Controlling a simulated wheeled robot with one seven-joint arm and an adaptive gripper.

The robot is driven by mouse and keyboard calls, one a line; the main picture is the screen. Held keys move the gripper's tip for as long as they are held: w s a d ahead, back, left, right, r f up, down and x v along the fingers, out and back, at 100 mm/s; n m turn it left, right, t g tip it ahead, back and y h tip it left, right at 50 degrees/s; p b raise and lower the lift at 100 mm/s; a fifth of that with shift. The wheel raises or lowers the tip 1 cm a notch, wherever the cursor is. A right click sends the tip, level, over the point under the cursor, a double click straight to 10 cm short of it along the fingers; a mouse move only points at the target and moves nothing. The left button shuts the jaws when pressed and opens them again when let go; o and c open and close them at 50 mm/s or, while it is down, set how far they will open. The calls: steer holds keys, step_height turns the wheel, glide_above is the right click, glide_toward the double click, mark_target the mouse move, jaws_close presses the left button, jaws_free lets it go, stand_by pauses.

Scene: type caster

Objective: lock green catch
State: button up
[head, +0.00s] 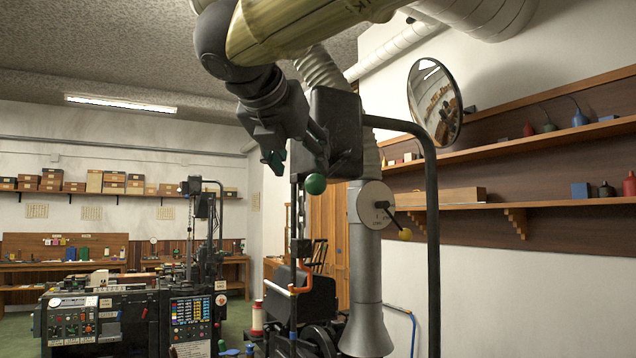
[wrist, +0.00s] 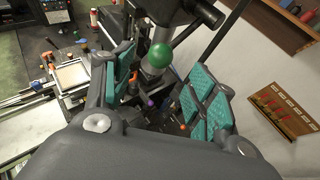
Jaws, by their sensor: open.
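The green catch shows as a round green ball knob (head: 316,184) below a dark box-shaped housing (head: 336,135) on the machine in front of me. In the wrist view the green catch (wrist: 159,55) appears between my two teal-padded fingers, towards their tips. My gripper (head: 295,153) is open and empty, and in the head view it hangs just above and left of the knob. It also shows in the wrist view (wrist: 162,72), with a wide gap between its pads. I see no contact with the knob.
A bent dark pole (head: 432,220) and a grey duct (head: 367,265) stand right of the knob. A disc with a yellow-knobbed lever (head: 404,234) is beside them. An orange-edged handle (head: 291,288) sits below. A control console (head: 97,325) stands at the lower left.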

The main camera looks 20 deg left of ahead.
mark_target(312, 176)
steer(key=p+x, duration=0.3)
steer(key=x, duration=0.5)
steer(key=shift+r, duration=0.15)
steer(key=shift+x, duration=0.85)
steer(key=shift+s+d, duration=0.1)
steer(key=shift+s, duration=0.05)
steer(key=shift+s, duration=0.1)
steer(key=shift+c, duration=0.2)
steer(key=shift+d, duration=0.15)
jaws_close()
